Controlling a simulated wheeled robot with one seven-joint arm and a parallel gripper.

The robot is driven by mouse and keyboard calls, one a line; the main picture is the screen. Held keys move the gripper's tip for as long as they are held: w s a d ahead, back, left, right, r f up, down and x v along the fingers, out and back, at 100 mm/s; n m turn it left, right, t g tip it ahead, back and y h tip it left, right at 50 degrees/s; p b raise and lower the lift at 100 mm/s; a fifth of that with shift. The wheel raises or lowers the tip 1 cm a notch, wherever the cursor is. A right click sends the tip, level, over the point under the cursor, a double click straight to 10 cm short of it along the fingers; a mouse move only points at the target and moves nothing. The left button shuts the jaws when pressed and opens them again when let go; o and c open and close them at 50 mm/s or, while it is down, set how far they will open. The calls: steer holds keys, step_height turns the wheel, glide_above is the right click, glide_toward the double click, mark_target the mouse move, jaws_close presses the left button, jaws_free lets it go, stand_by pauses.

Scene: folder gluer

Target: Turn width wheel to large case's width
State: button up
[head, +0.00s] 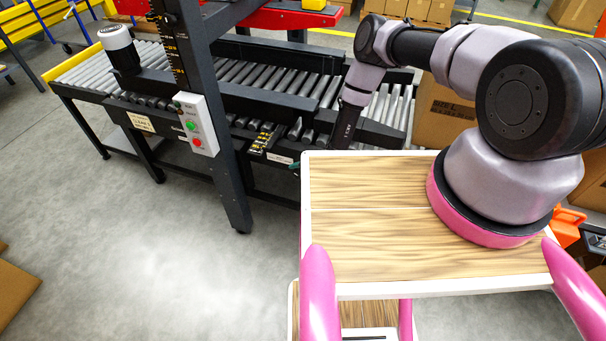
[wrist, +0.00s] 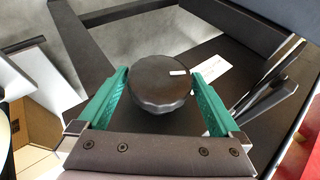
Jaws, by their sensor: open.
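The width wheel (wrist: 160,84) is a round dark knob with a small white mark near its right edge, in the middle of the wrist view. My gripper (wrist: 160,82) is open, with one green finger on the left of the wheel and one on the right. A small gap shows on the left; I cannot tell whether either finger touches it. In the head view the wheel is hidden, and only a bit of the green finger (head: 294,165) shows beside my table top. A scale with a yellow marker (head: 263,138) is on the machine frame.
A white label (wrist: 209,70) lies behind the wheel. The roller conveyor (head: 270,78) runs behind a dark post (head: 205,110) with a button box (head: 195,124). A large carton (head: 440,112) stands behind my arm.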

steer(key=v, duration=1)
steer(key=shift+d+r, duration=0.15)
steer(key=shift+r, duration=0.2)
steer(key=shift+s, duration=0.1)
